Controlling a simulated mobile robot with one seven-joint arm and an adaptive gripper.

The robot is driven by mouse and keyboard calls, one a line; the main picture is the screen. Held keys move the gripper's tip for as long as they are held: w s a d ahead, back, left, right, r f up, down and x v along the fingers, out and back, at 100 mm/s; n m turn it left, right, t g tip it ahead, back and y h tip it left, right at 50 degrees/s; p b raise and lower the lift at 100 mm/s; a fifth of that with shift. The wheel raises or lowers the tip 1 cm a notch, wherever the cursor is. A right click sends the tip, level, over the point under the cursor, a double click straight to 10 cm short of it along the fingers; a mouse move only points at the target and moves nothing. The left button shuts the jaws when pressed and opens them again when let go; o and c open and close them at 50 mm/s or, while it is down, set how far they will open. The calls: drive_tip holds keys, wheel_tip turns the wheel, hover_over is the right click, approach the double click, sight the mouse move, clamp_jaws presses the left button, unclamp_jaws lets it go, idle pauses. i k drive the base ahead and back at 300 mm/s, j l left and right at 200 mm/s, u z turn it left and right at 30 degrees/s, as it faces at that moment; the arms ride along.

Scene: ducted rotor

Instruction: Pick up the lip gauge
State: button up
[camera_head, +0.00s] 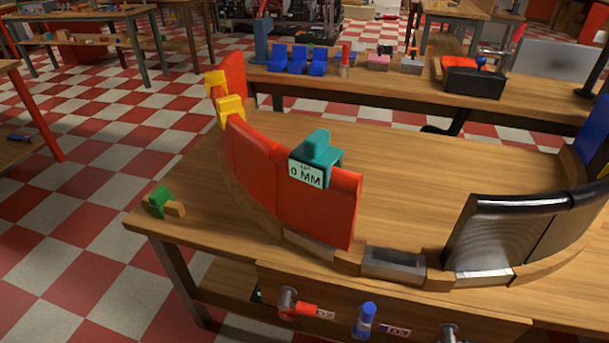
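The lip gauge appears to be the teal block (322,150) with a pale label reading "0 MM". It sits astride the top edge of the front red curved panel (318,212), near the middle of the picture. The small line above "0 MM" is too small to read surely. The panel stands upright at the front left of the wooden table (400,180). My gripper is not in view.
Yellow clips (230,108) sit on the red panels at the back left. A black curved panel (500,235) stands at right. An empty metal-lined slot (394,263) lies between. A green-and-wood piece (160,202) rests at the left corner. The table's middle is clear.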

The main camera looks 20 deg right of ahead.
sight(311, 162)
drive_tip(key=z, duration=1.1)
drive_tip(key=j+z, duration=0.15)
drive_tip(key=j, duration=0.3)
drive_tip(key=k+j+z, duration=0.1)
drive_tip(key=j, duration=0.3)
drive_tip(key=k+j+z, duration=0.15)
drive_tip(key=j, duration=0.3)
drive_tip(key=k+j+z, duration=0.1)
drive_tip(key=j, duration=0.3)
drive_tip(key=k+j+z, duration=0.15)
drive_tip(key=j, duration=0.25)
drive_tip(key=i, duration=0.55)
